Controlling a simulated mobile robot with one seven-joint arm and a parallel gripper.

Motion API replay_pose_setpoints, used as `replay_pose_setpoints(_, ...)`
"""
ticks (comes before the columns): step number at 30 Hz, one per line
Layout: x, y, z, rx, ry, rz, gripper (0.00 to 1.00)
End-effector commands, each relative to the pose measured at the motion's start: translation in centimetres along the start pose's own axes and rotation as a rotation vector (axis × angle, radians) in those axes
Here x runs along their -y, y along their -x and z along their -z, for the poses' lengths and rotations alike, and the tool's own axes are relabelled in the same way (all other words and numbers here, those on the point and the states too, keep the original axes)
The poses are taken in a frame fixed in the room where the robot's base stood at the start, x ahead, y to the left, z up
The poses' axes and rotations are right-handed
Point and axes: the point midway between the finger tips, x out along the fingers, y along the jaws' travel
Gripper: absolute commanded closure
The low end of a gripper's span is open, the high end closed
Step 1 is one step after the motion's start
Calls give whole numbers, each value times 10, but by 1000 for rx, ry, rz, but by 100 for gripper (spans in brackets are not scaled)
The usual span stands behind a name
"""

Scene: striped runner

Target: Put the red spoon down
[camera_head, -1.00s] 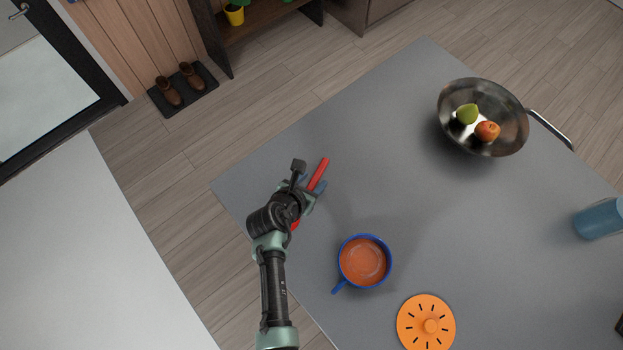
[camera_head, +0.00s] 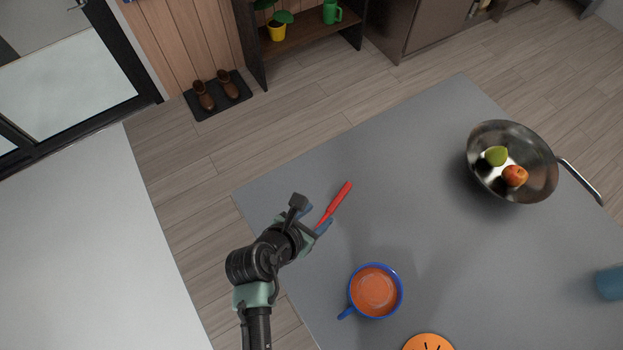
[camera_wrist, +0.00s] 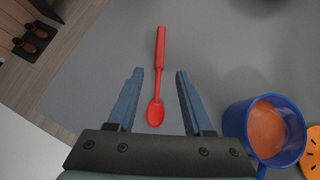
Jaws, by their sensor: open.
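The red spoon (camera_head: 336,203) lies on the grey table (camera_head: 408,150) near its left corner. In the wrist view the whole red spoon (camera_wrist: 159,70) shows, handle pointing away and bowl between the fingers. My gripper (camera_wrist: 156,72) is open, with a clear gap between each blue finger and the spoon. In the head view my gripper (camera_head: 317,224) is over the bowl end and hides it. I cannot tell the exact height of the fingers above the table.
A metal pan (camera_head: 512,162) holds a green pear (camera_head: 496,156) and a red-orange fruit (camera_head: 515,176). A blue cup (camera_head: 609,283) is at the right edge. The table's middle is clear.

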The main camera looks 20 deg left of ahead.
Motion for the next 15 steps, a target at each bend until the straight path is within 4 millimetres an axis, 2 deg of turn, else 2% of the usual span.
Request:
replay_pose_setpoints(6, 0, 18, 0, -1, 0, 0, 49)
replay_pose_setpoints(15, 0, 20, -2, 2, -9, -2, 49)
